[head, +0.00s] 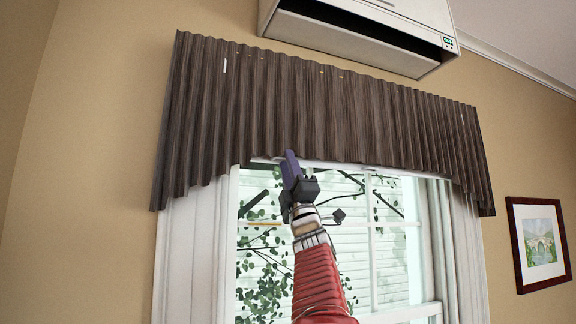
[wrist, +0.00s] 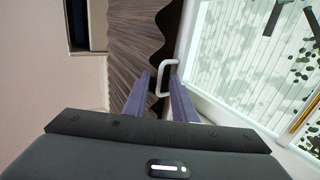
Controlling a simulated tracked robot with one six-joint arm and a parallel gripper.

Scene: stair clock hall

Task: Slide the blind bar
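The blind bar (head: 345,168) is a thin white strip just under the scalloped lower edge of the dark brown pleated valance (head: 320,110), across the top of the window. In the wrist view a white U-shaped handle (wrist: 161,80) sticks out beside the window frame, between my two purple fingers. My gripper (head: 291,155) reaches up to the bar from below; it also shows in the wrist view (wrist: 161,76). The fingers are apart, one on each side of the handle, with visible gaps. In the head view the fingers hide the handle.
The white-framed window (head: 370,240) is behind my arm, with branches outside. An air conditioner (head: 360,35) hangs above the valance. A framed picture (head: 540,243) is on the wall at right. The wall left of the window is bare.

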